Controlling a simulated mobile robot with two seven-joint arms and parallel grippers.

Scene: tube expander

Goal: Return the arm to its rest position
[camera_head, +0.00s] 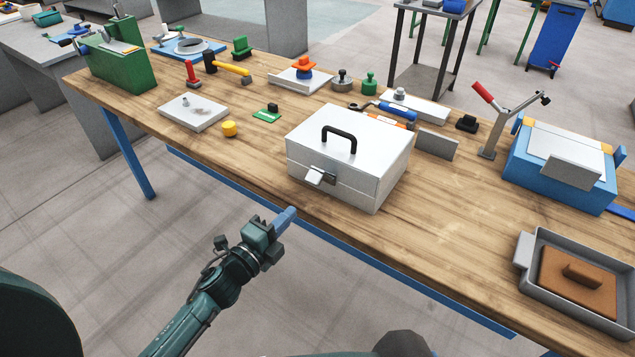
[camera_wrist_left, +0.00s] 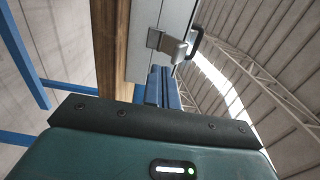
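My left arm comes in from the bottom left of the head view, in front of the wooden table. Its gripper (camera_head: 284,220) has blue fingers lying close together, with nothing visible between them. It is near the table's front edge, in front of and below a white box (camera_head: 335,180) with a black handle (camera_head: 340,138) and a metal latch (camera_head: 320,176). In the left wrist view the blue fingers (camera_wrist_left: 163,88) are side by side with only a thin line between them. The box's latch (camera_wrist_left: 168,45) shows beyond the fingertips. My right gripper is in neither view.
The wooden table (camera_head: 450,235) has bare room right of the box. A grey tray (camera_head: 530,285) with a brown block and a blue-white box (camera_head: 560,165) stand at the right. Several tools and small parts lie toward the back.

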